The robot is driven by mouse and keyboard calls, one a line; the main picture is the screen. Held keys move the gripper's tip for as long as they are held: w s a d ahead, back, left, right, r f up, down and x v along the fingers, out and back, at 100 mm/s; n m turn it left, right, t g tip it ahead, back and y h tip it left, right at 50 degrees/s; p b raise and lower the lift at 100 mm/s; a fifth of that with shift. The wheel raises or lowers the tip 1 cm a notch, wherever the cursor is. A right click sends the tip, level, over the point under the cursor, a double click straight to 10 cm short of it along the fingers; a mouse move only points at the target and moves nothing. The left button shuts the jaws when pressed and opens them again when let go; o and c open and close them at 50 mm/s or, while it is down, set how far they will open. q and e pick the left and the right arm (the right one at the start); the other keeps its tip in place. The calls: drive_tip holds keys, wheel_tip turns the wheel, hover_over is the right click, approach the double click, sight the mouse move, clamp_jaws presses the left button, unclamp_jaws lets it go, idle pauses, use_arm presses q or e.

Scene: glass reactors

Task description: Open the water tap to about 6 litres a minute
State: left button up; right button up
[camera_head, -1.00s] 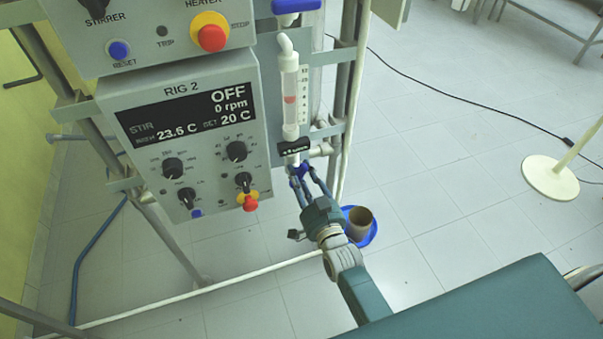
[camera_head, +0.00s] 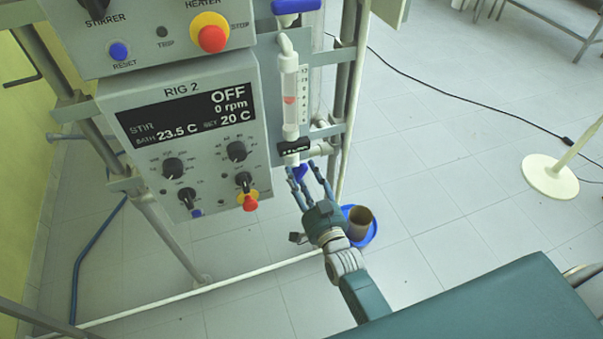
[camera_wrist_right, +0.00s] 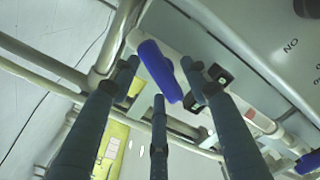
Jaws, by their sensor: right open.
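The water tap's blue handle (camera_head: 302,171) sits low on the pipe, under a black label. In the right wrist view the blue handle (camera_wrist_right: 158,70) lies between and beyond my fingertips and looks tilted. Above the tap is a clear flow tube (camera_head: 290,92) with a red float around mid-height beside a white scale. The scale digits are too small to read surely. My right gripper (camera_head: 311,180) is open just below and in front of the handle, its fingers spread. In the wrist view its fingers (camera_wrist_right: 160,80) stand around the handle; contact is not clear. My left gripper is not in view.
The RIG 2 control panel (camera_head: 190,150) with knobs and a red stop button stands left of the tap. Metal frame posts (camera_head: 347,100) run behind it. A beaker (camera_head: 359,222) in a blue dish is on the floor. Another blue handle (camera_head: 296,5) is above the tube.

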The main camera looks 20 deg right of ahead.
drive_tip(key=s, duration=1.1)
drive_tip(key=shift+d, duration=0.2)
drive_tip(key=s+a+f+n+g+y, duration=0.15)
drive_tip(key=s+f+g, duration=0.35)
drive_tip(key=f, duration=1)
drive_tip(key=s+f+n+g+h, duration=0.1)
drive_tip(key=s+f+n+g, duration=0.35)
drive_tip(key=f, duration=0.95)
drive_tip(key=s+d+f+g, duration=0.2)
drive_tip(key=s+f, duration=0.4)
drive_tip(key=s, duration=0.4)
drive_tip(key=s+d+f+n+g, duration=0.1)
drive_tip(key=s+d+f+g, duration=0.1)
drive_tip(key=s+f, duration=0.4)
drive_tip(key=s+d+f+g+h, duration=0.1)
drive_tip(key=s+f, duration=0.5)
drive_tip(key=s, duration=0.8)
drive_tip(key=shift+d+n+g, duration=0.4)
drive_tip(key=shift+d+g, duration=0.45)
drive_tip(key=shift+g, duration=0.4)
drive_tip(key=shift+o, duration=0.5)
